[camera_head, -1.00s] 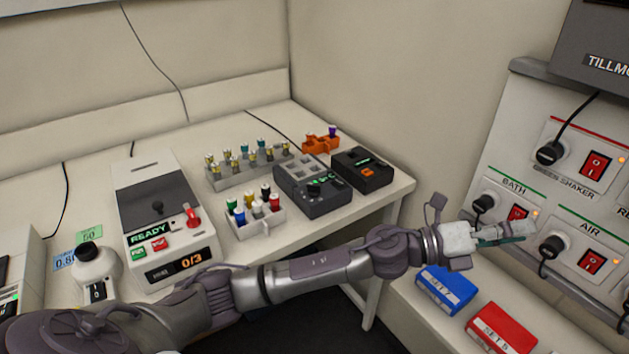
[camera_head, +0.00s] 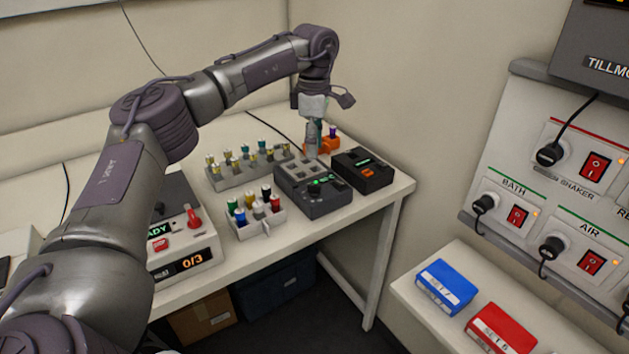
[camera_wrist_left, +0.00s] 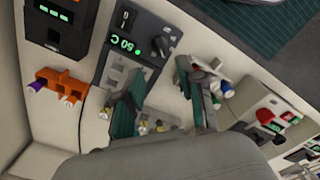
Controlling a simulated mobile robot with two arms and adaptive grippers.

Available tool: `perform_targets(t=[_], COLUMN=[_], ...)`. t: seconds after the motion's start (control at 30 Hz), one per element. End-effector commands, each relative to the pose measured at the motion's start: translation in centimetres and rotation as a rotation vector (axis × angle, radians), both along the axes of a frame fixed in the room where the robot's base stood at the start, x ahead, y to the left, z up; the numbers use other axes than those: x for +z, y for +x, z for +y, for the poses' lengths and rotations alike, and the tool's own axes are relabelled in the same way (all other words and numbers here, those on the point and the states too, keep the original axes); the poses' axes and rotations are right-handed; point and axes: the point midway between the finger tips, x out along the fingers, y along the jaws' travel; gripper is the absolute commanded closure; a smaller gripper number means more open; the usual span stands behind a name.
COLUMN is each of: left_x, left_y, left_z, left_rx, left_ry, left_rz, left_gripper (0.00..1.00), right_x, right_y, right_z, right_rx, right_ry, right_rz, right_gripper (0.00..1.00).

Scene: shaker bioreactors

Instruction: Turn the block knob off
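The dark grey heating block (camera_head: 313,203) stands on the bench near its right end. Its round black knob (camera_head: 314,190) sits beside a green lit display, which reads "50 C" in the left wrist view; the knob also shows there (camera_wrist_left: 162,45). My left gripper (camera_head: 313,152) points down over the back edge of the block, behind the knob and apart from it. In the left wrist view its two dark green fingers are spread (camera_wrist_left: 163,95) with nothing between them. The knob's pointer is too small to read. My right gripper is not in view.
An orange rack (camera_head: 329,145) stands close behind the gripper. A black device (camera_head: 362,172) is right of the block. A grey vial rack (camera_head: 240,179) and white tube rack (camera_head: 258,226) stand to the left. The wall panel (camera_head: 525,165) is far right.

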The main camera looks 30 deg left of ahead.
Motion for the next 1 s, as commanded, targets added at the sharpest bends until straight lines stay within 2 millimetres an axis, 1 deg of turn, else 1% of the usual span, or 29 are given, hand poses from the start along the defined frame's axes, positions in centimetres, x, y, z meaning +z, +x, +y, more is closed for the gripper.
perform_targets(t=[0.1, 0.3, 0.4, 0.5, 0.6, 0.7, 0.93, 0.97, 1.0], left_x=[-2.7, -6.8, -8.4, -9.6, -10.3, -10.7, -10.7, -10.7, -10.7], left_y=[-0.1, -0.1, -0.1, 0.0, 0.0, 0.0, 0.0, 0.0, 0.0], left_z=[0.1, 0.0, 0.0, -0.1, -0.1, -0.1, -0.1, -0.1, -0.1], left_rx=[0.0, 0.0, 0.0, 0.0, 0.0, 0.0, 0.0, 0.0, 0.0], left_ry=[0.0, -0.002, -0.002, -0.002, -0.003, -0.003, -0.003, -0.003, -0.003], left_rz=[0.005, 0.004, 0.004, 0.001, 0.0, -0.001, -0.001, -0.001, -0.001], left_gripper=[0.61, 0.61, 0.61, 0.61, 0.61, 0.61, 0.61, 0.65, 0.71], right_x=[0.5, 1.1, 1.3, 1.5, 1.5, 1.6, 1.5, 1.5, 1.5], right_y=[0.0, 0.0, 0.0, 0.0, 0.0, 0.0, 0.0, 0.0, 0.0], right_z=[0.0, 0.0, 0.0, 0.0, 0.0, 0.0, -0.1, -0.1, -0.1], right_rx=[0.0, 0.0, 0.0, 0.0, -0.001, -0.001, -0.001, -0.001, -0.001], right_ry=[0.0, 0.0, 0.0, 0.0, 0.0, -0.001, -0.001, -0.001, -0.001], right_rz=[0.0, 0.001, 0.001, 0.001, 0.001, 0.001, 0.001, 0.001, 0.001], right_gripper=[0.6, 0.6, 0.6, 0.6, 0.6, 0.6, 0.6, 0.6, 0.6])
